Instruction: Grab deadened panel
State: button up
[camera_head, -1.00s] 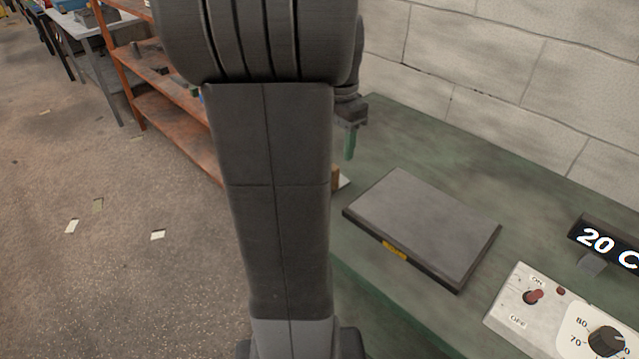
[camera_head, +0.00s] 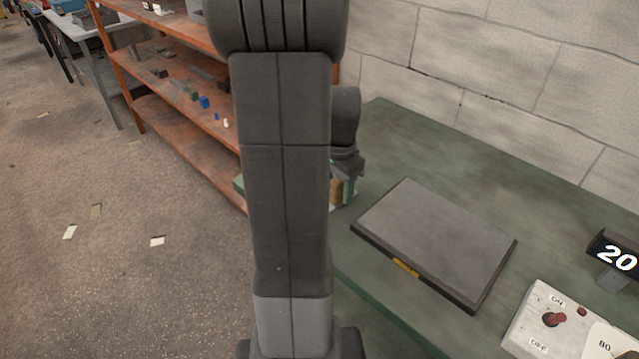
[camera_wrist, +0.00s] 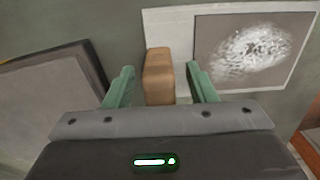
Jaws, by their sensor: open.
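In the wrist view, a pale grey panel (camera_wrist: 178,27) lies flat on the green bench, with a dark square patch (camera_wrist: 210,70) on it that carries a white speckled blot. A brown block (camera_wrist: 159,75) stands at the panel's left part. My gripper (camera_wrist: 160,70) is open, with one green finger on each side of the block and a gap visible on both sides. In the head view my gripper (camera_head: 348,190) is low over the bench's far left end, partly behind my arm. The brown block (camera_head: 336,190) shows there in part; most of the panel is hidden.
A dark flat plate (camera_head: 435,240) with a yellow label lies on the green bench (camera_head: 400,130), right of my gripper. A switch box (camera_head: 555,335) and a display reading 20 (camera_head: 618,257) stand further right. A block wall is behind; an orange shelf (camera_head: 185,130) is at left.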

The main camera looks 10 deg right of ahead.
grip_shut()
jog(key=shift+r, duration=0.1)
